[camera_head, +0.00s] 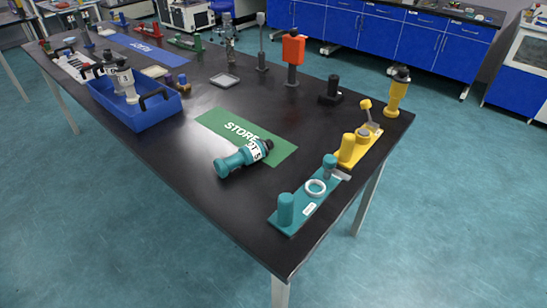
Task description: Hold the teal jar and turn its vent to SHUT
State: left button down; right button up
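The teal jar (235,161) lies on its side at the front edge of the green STORE mat (218,119), partly over it. Its black end points right and toward the back, and its teal end points left. A white band with black lettering, only partly readable, runs around it near the black end. I cannot tell the vent's setting. Neither of my grippers is in view, and nothing is holding the jar.
Right of the jar are a teal fixture (297,215) with posts and a white ring, and a yellow fixture (368,137). A yellow jar (395,95) stands by the right edge. A blue crate (140,116) holding white items is left. The black tabletop (235,215) is clear in front.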

aim_at(270, 145)
jog(key=z, duration=1.75)
jog(key=i, duration=1.8)
jog(key=u, duration=3.4)
